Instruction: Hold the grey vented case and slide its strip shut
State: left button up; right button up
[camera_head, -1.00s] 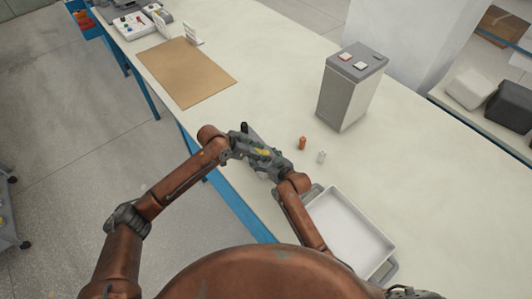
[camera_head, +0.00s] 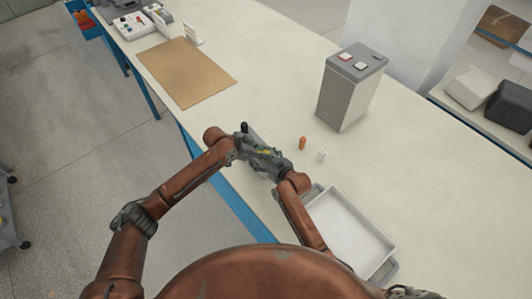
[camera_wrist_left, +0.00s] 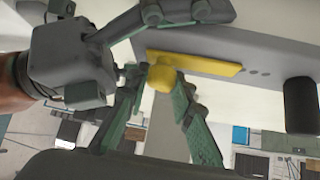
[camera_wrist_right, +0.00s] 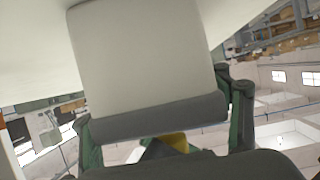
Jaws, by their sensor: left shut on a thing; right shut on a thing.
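The grey vented case (camera_head: 254,137) is in the air near the table's front edge, between my two grippers, which hide much of it. In the left wrist view the case (camera_wrist_left: 265,50) carries a yellow strip (camera_wrist_left: 205,64) with a knob, small dark holes beside the strip's right end, and a black peg. My left gripper (camera_wrist_left: 163,88) is shut on the strip's yellow knob. My right gripper (camera_wrist_right: 165,128) is shut on the case body, which fills the middle of the right wrist view. In the head view my left gripper (camera_head: 250,151) and right gripper (camera_head: 272,164) nearly meet.
An orange cell (camera_head: 303,143) and a white cell (camera_head: 321,156) stand beyond the grippers. A tall grey box (camera_head: 340,98) with buttons stands behind them. A white tray (camera_head: 318,212) is at the front right, a brown mat (camera_head: 188,75) at the left. The table's right side is clear.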

pick_arm(q)
grip_shut()
jog(key=shift+w+a, duration=0.65)
jog(key=shift+w, duration=0.3)
jog(key=shift+w+a, duration=0.6)
jog(key=shift+w, duration=0.35)
jog(key=o, duration=0.9)
grip_release()
jog(key=shift+c, duration=0.2)
pick_arm(e)
jog(key=shift+f, duration=0.1)
pick_arm(q)
jog(key=v, duration=1.2)
